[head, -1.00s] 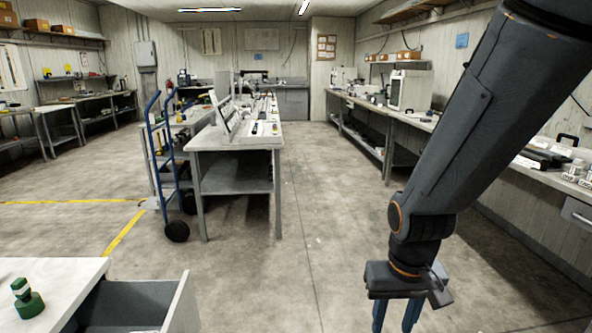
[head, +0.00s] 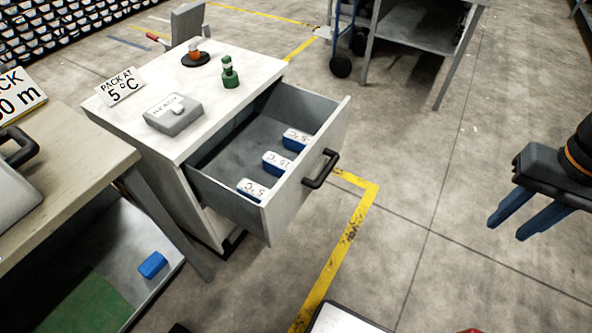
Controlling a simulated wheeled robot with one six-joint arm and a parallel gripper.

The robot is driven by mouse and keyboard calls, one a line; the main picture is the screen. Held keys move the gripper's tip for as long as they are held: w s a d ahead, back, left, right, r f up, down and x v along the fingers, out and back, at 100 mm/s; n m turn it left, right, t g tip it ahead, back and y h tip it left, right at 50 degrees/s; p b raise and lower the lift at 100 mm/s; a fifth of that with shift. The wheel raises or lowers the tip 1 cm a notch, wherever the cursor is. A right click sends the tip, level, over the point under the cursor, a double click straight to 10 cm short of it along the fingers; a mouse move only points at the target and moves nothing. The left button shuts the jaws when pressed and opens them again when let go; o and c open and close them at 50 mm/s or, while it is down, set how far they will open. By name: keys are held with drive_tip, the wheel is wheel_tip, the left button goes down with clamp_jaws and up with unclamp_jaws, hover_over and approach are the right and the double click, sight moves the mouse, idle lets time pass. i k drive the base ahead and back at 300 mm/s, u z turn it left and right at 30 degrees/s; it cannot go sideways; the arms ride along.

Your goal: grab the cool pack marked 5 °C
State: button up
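An open drawer (head: 230,155) in a white cabinet holds three white-topped blue packs in a row along its front side. The far pack (head: 297,139), middle pack (head: 276,164) and near pack (head: 252,189) have labels that look upside down from here. The near label seems to read 5 °C and the middle one 15 °C; the far number is unclear. A sign reading "PACK AT 5 °C" (head: 121,87) stands on the cabinet top. My gripper (head: 508,229) is at the right, open and empty, its blue fingers apart, well away from the drawer.
The drawer's black handle (head: 321,169) sticks out. A grey box (head: 173,113), a green object (head: 229,72) and an orange-and-black object (head: 196,55) stand on the cabinet. A blue block (head: 153,265) lies on a low shelf. Floor between drawer and gripper is clear.

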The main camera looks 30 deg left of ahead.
sight(253, 191)
drive_tip(key=u, duration=1.35)
drive_tip(key=k, duration=0.35)
drive_tip(key=z, duration=0.5)
drive_tip(key=i, duration=0.7)
drive_tip(key=u, duration=0.5)
drive_tip(key=i, duration=0.65)
drive_tip(key=u, duration=0.55)
